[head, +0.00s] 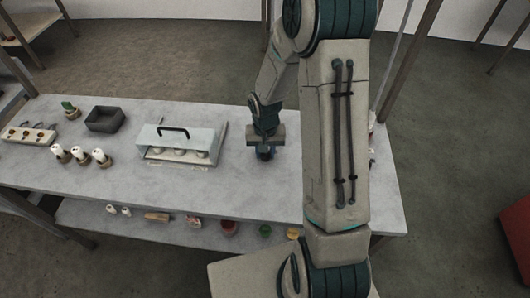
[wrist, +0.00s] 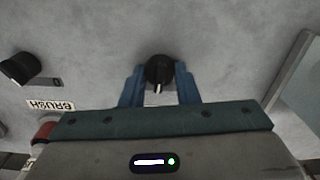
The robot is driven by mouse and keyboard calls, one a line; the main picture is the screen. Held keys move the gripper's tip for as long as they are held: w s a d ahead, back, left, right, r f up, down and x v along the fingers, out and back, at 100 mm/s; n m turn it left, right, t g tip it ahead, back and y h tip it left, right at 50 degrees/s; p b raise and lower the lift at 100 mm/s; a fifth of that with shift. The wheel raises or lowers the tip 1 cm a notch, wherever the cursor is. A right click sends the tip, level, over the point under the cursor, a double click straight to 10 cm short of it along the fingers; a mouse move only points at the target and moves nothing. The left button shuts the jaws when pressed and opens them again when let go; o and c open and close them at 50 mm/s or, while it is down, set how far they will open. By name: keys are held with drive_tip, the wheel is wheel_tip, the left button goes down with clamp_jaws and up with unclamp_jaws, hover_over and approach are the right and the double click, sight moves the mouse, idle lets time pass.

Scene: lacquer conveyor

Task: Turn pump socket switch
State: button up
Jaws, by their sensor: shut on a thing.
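In the wrist view a round black knob (wrist: 159,68) with a pale pointer line stands on the grey surface. The pointer line faces toward my gripper's body. My gripper (wrist: 158,76) has its two blue fingers on either side of the knob and is shut on it. No label for this knob shows, so I cannot tell from lettering whether it is the pump socket switch. In the head view my gripper (head: 265,153) points down at the tabletop, right of the handled case, and hides the knob.
On the table (head: 245,204) stand a case (head: 207,137) with a black handle, a dark tray (head: 122,119) and white-topped items (head: 80,153).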

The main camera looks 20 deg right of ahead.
drive_tip(key=n, duration=0.3)
drive_tip(key=shift+n+b, duration=0.3)
drive_tip(key=shift+n, duration=1.9)
drive_tip(key=shift+w, duration=0.1)
drive_tip(key=o, duration=1)
wheel_tip(320, 180, up, 14)
drive_tip(key=shift+f+b, duration=0.1)
drive_tip(key=shift+b, duration=0.2)
drive_tip(key=s+r+m+t, duration=0.1)
drive_tip(key=s+r, duration=0.2)
drive_tip(key=s, duration=0.3)
drive_tip(key=s+r+m+t, duration=0.1)
drive_tip(key=s+r+m, duration=0.1)
drive_tip(key=s, duration=0.4)
drive_tip(key=s+r+m+t, duration=0.1)
drive_tip(key=s+r, duration=0.3)
drive_tip(key=s, duration=0.1)
drive_tip(key=shift+s+a+r, duration=0.15)
drive_tip(key=shift+s+a, duration=0.15)
drive_tip(key=shift+s, duration=0.1)
